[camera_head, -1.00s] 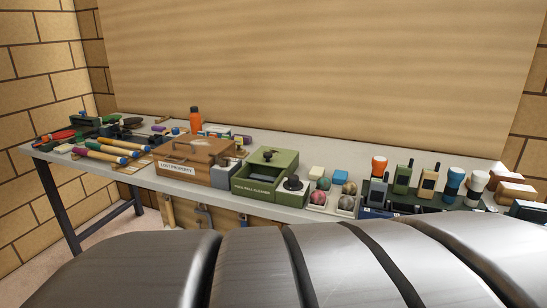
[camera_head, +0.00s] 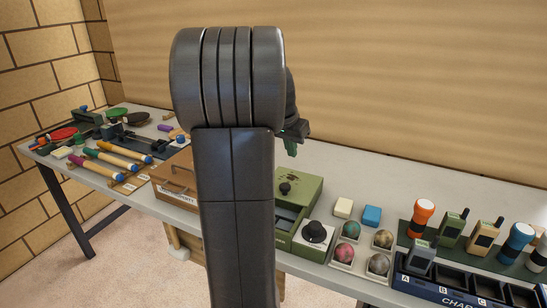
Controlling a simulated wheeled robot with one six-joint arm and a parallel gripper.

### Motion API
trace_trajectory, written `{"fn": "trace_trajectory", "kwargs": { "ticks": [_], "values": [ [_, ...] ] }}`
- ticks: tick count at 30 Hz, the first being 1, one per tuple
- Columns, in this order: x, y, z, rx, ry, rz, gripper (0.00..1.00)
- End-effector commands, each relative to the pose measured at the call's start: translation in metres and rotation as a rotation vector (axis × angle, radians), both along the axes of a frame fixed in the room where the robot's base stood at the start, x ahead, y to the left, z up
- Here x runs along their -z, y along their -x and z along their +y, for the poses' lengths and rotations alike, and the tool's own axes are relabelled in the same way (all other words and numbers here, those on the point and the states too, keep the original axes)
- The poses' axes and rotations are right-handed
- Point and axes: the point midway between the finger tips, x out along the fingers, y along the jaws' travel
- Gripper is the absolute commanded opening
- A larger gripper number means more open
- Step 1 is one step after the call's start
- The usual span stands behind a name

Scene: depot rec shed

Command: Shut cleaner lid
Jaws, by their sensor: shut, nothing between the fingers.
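The green cleaner box (camera_head: 310,207) stands on the table, its left part hidden behind my arm. Its green lid (camera_head: 303,187) with a black knob (camera_head: 285,188) sits at the back, and a darker opening (camera_head: 287,221) shows in front of it. A black dial on a white base (camera_head: 315,232) is at the box's front right.
A brown case (camera_head: 170,188) stands left, partly hidden. Radios and a charger rack (camera_head: 420,283) fill the right. The table's back strip (camera_head: 370,180) is clear.

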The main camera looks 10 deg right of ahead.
Motion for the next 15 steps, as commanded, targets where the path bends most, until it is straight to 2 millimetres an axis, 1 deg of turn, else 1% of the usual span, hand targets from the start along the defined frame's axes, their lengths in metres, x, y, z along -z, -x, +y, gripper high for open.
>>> {"fn": "trace_trajectory", "kwargs": {
  "ticks": [2, 5, 8, 11, 15],
  "values": [
    [-0.003, -0.006, -0.004, 0.018, 0.001, -0.007, 0.00],
    [0.002, -0.009, -0.006, 0.023, 0.000, -0.009, 0.00],
    [0.016, -0.012, -0.009, 0.023, 0.000, -0.007, 0.00],
    [0.034, -0.016, -0.014, 0.022, 0.000, -0.006, 0.00],
    [0.064, -0.024, -0.021, 0.021, 0.000, -0.004, 0.00]
  ]
}}
